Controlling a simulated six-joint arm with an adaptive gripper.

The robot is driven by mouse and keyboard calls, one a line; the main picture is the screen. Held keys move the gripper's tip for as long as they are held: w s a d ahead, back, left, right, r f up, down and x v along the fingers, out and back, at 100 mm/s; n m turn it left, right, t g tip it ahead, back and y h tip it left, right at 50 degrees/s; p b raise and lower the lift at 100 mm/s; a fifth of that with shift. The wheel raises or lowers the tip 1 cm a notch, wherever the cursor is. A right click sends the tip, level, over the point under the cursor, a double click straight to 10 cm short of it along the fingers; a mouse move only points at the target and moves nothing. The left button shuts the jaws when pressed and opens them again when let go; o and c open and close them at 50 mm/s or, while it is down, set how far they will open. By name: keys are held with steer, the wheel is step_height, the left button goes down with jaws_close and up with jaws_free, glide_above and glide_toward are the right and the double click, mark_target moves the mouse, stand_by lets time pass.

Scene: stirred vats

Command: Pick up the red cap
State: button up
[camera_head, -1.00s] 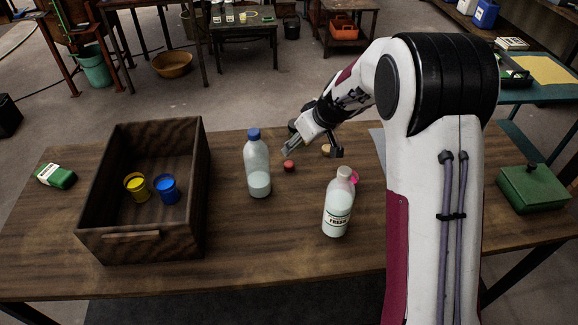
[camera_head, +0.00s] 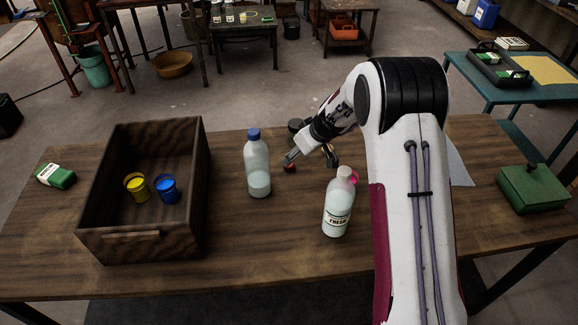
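The red cap (camera_head: 290,169) lies on the brown wooden table (camera_head: 235,225), just right of the blue-capped bottle. Its upper part is hidden by the left finger of my gripper (camera_head: 312,162). My gripper points down-left, with its two fingers spread wide apart and nothing visible held between them. The left finger's tip is right at the cap in the picture; I cannot tell whether they touch. The right finger is well to the right of the cap, above the white-capped bottle.
A clear bottle with a blue cap (camera_head: 257,165) stands close left of the cap. A "FRESH" bottle (camera_head: 338,205) stands nearer, with a pink object (camera_head: 354,177) behind it. A wooden box (camera_head: 99,180) holds yellow (camera_head: 137,188) and blue (camera_head: 166,190) cups.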

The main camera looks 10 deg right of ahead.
mark_target(291, 165)
steer(key=shift+x, duration=1.25)
steer(key=shift+x, duration=2.6)
steer(key=shift+d, duration=0.25)
steer(key=c, duration=0.8)
